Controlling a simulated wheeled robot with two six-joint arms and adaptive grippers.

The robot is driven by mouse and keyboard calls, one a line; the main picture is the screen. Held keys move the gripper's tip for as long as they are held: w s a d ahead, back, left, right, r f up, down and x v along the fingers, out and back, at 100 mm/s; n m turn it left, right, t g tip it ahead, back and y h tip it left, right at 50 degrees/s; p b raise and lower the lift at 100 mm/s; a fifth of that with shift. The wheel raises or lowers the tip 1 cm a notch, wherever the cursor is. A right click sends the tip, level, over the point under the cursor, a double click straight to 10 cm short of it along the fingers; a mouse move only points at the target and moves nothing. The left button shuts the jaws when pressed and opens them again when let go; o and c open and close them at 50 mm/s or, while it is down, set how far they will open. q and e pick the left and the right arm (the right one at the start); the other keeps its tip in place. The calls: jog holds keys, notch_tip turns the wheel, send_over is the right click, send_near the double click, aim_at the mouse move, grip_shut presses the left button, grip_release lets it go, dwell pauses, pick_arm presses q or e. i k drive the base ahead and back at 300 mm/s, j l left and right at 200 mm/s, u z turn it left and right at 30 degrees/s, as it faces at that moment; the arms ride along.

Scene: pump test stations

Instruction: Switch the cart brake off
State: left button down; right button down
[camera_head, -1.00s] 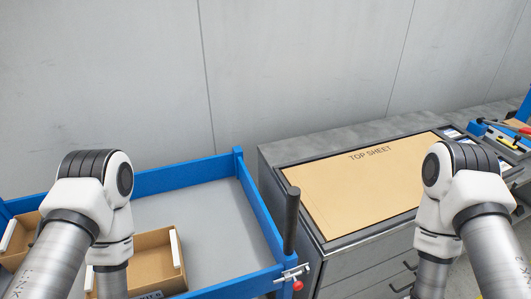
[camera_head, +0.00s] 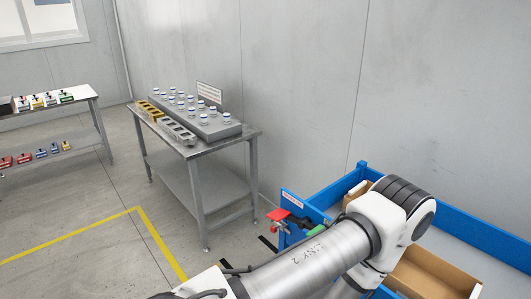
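The blue cart (camera_head: 466,231) stands at the lower right of the head view, partly hidden behind my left arm. At its near left end are a small label plate (camera_head: 292,199), a red part (camera_head: 278,214) and a green part (camera_head: 316,230), with dark fittings between them. I cannot tell which of these is the brake or how it is set. My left arm crosses in front of the cart. Neither gripper shows.
Open cardboard boxes (camera_head: 436,272) lie in the cart. A grey table (camera_head: 243,136) with a rack of blue-and-white capped items stands left of the cart by the wall. Farther left is a shelf bench (camera_head: 82,101) with small coloured items. The floor with a yellow line (camera_head: 80,231) is clear.

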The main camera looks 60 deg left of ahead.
aim_at(280, 214)
jog(key=i+u, duration=0.1)
jog(key=u, duration=0.3)
jog(key=i+l+u, duration=0.1)
jog(key=u, duration=0.35)
jog(key=i+l+u, duration=0.1)
jog(key=u, duration=0.3)
jog(key=l+u, duration=0.1)
jog(key=u, duration=0.3)
jog(key=i+l+u, duration=0.1)
jog(key=u, duration=0.35)
jog(key=k+j, duration=0.1)
jog(key=j, duration=0.25)
jog(key=k+j, duration=0.15)
jog(key=j, duration=0.15)
jog(key=k+j, duration=0.1)
jog(key=j, duration=0.25)
jog(key=k+j, duration=0.15)
jog(key=j, duration=0.2)
jog(key=u, duration=0.05)
